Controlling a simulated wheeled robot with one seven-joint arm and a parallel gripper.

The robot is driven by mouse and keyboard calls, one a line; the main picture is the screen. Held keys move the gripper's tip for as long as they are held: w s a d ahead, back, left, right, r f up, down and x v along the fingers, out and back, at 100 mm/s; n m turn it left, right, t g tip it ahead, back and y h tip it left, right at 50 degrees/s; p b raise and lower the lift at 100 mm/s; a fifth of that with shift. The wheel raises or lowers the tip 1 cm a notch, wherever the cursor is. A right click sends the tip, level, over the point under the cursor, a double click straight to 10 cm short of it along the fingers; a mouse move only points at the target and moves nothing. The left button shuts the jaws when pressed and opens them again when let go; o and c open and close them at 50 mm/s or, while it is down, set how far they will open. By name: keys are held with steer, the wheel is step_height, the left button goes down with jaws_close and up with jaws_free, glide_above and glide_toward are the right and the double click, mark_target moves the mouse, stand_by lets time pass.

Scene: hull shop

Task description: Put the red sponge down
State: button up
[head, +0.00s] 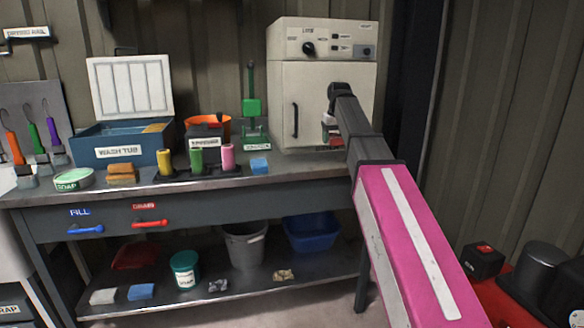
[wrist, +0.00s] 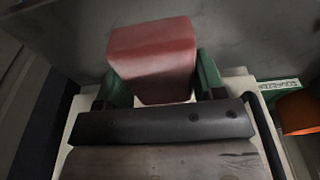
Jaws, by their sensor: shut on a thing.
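The red sponge (wrist: 152,58) is a block gripped between the two green fingers of my gripper (wrist: 154,80) in the wrist view. In the head view my gripper (head: 333,128) is at the right end of the workbench (head: 300,166), in front of the cream oven (head: 285,80). There the sponge is mostly hidden by my arm. A grey surface, seemingly the bench top, shows behind the sponge in the wrist view. I cannot tell whether the sponge touches it.
A blue open box (head: 90,146) and an orange bowl (head: 221,124) stand behind. Bare bench shows right of the blue sponge.

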steer(key=s+a+r, duration=0.1)
steer(key=s+a, duration=0.6)
steer(key=a, duration=0.6)
steer(key=s+a+r, duration=0.2)
steer(key=s+a, duration=0.5)
steer(key=a, duration=0.6)
glide_above(283, 168)
step_height(283, 168, down, 8)
steer(key=shift+s+r, duration=0.1)
steer(key=shift+r, duration=0.15)
steer(key=shift+f, duration=1.95)
steer(key=shift+s+f, duration=0.1)
steer(key=shift+f, duration=0.25)
steer(key=o, duration=0.8)
steer(key=shift+c, duration=0.2)
steer(key=shift+o, duration=0.6)
steer(key=shift+r, duration=0.45)
step_height(283, 168, up, 12)
steer(key=s, duration=0.1)
steer(key=shift+s+d+f, duration=0.15)
steer(key=shift+s+d, duration=0.1)
steer(key=shift+s, duration=0.05)
